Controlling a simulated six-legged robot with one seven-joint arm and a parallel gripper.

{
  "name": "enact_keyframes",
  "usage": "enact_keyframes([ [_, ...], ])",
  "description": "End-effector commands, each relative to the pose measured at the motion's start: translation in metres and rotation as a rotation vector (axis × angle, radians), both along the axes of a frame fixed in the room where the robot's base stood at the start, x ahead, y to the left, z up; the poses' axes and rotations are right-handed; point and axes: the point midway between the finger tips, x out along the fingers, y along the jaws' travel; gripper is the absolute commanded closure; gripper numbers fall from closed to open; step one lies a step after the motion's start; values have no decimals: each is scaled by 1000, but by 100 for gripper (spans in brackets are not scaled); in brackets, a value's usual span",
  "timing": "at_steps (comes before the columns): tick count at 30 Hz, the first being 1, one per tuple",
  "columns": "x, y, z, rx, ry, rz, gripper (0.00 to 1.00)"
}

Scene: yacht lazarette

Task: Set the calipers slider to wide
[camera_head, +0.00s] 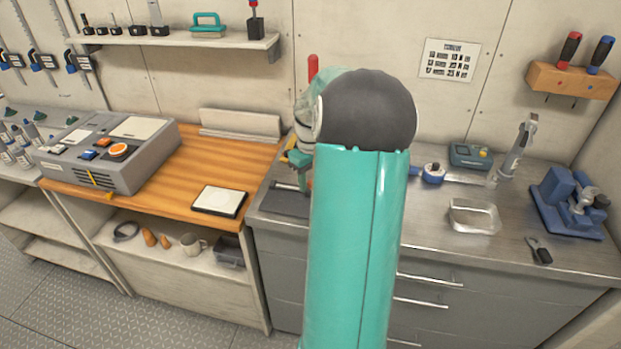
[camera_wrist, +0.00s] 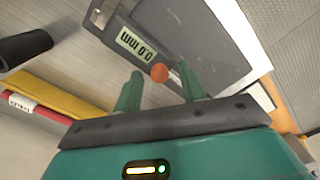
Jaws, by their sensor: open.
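In the wrist view, the calipers have a grey body with a display (camera_wrist: 138,43) that reads 0.0 mm upside down. A small round orange knob (camera_wrist: 159,74) sits at the near edge of the calipers. My gripper (camera_wrist: 158,68) is open, with one green finger on each side of the knob. I cannot tell whether either finger touches it. In the head view, my gripper (camera_head: 304,166) is low over the left end of the metal worktop, mostly hidden by my arm. A dark flat item (camera_head: 284,201) lies below it, perhaps the calipers or their base.
In the wrist view, a yellow bar (camera_wrist: 60,92), a red labelled item (camera_wrist: 28,105) and a black cylinder (camera_wrist: 24,48) lie left of my gripper. In the head view, a clear tray (camera_head: 474,218), pliers (camera_head: 538,250) and a blue vise (camera_head: 572,205) occupy the worktop's right.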

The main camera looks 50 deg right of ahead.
Motion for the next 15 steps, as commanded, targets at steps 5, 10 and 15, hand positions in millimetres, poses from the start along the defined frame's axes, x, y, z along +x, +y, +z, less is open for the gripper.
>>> enact_keyframes([
  [5, 0, 0, 0, 0, 0, 0, 75],
  [10, 0, 0, 1, 0, 0, 0, 100],
  [15, 2, 1, 1, 0, 0, 1, 100],
])
